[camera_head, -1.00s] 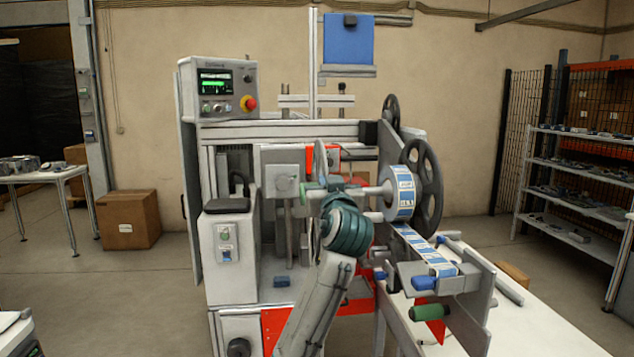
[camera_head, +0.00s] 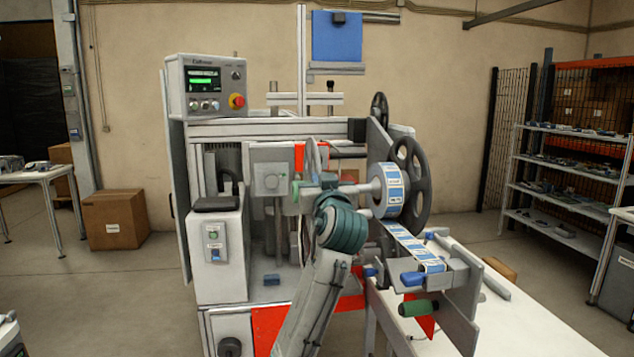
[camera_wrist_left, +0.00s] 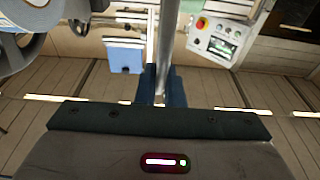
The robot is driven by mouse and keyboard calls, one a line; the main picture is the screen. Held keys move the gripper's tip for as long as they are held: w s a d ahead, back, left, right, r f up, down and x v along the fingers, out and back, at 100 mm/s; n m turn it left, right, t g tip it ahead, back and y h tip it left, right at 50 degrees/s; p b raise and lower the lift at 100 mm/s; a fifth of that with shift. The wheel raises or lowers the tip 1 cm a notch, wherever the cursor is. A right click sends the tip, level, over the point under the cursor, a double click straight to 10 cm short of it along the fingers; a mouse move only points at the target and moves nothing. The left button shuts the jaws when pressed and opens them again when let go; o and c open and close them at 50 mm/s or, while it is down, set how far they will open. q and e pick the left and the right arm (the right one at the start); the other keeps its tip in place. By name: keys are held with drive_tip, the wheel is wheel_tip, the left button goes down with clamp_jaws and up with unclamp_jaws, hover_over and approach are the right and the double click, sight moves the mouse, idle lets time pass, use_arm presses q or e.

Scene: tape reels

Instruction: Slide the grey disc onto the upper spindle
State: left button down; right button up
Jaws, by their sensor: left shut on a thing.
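The grey disc (camera_head: 313,157) stands nearly edge-on in the head view, left of the label roll. My left gripper (camera_head: 316,183) is shut on its lower part. In the left wrist view the disc (camera_wrist_left: 165,45) is a thin upright strip between the two dark fingers (camera_wrist_left: 161,85). The upper spindle (camera_head: 361,189) is a light rod reaching left from the blue-and-white label roll (camera_head: 391,190). Its free end is hidden near my gripper, so I cannot tell whether it meets the disc. A gap separates disc and roll. My right gripper is out of view.
A black spoked reel (camera_head: 411,183) stands behind the label roll. The label strip (camera_head: 408,243) runs down to a lower bracket with a green roller (camera_head: 415,308). The control box (camera_head: 205,86) is at the upper left. A blue panel (camera_head: 337,37) hangs above.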

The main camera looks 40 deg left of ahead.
use_arm(q)
drive_tip(key=w+d, duration=0.3)
drive_tip(key=w, duration=0.1)
drive_tip(key=shift+d, duration=0.2)
idle(0.3)
drive_tip(key=w+d, duration=0.1)
drive_tip(key=w, duration=0.1)
drive_tip(key=w+d+b, duration=0.1)
drive_tip(key=d, duration=0.1)
drive_tip(key=shift+w+d+r, duration=0.1)
drive_tip(key=shift+w, duration=0.25)
idle(0.4)
